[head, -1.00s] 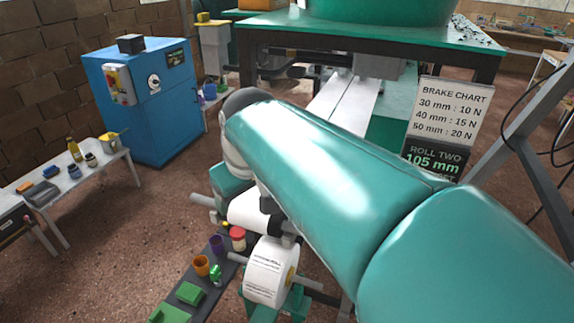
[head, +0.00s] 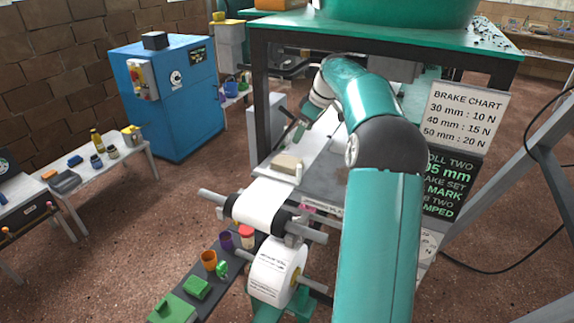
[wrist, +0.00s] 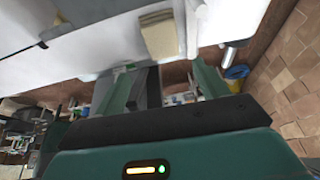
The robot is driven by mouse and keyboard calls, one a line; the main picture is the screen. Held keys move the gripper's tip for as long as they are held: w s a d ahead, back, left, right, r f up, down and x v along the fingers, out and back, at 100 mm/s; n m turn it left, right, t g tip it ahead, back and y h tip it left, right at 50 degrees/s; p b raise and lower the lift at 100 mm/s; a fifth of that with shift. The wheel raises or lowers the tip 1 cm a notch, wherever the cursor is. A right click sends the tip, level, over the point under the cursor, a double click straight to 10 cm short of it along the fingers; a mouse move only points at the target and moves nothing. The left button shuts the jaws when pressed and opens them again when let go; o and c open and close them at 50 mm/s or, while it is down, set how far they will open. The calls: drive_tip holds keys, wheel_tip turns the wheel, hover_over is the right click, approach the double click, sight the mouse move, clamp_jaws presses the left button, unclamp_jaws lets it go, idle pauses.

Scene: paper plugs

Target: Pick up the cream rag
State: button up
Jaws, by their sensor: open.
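The cream rag (head: 287,165) looks like a small folded beige block. It lies on the white paper strip beyond the front roller. In the wrist view the cream rag (wrist: 158,36) is at the top centre on the white surface, ahead of the fingers. My gripper (wrist: 162,82) is open, with its two green fingers spread apart and nothing visible between them. The rag is apart from the fingers.
A small pale upright piece (head: 299,173) stands close beside the rag. A paper roll (head: 275,272) and a roller (head: 265,207) are in front. The green-topped table (head: 400,38) overhangs behind. The brake chart sign (head: 467,112) stands at right.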

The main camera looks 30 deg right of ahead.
hover_over(289, 161)
drive_tip(key=s+d, duration=0.1)
drive_tip(key=s, duration=0.1)
drive_tip(key=f, duration=0.7)
drive_tip(key=shift+w+f, duration=0.25)
drive_tip(key=shift+s+x, duration=0.15)
drive_tip(key=shift+x, duration=1.2)
drive_tip(key=shift+s+x, duration=0.1)
drive_tip(key=shift+x, duration=1.2)
drive_tip(key=shift+f, duration=0.35)
drive_tip(key=shift+c, duration=0.2)
drive_tip(key=c, duration=0.7)
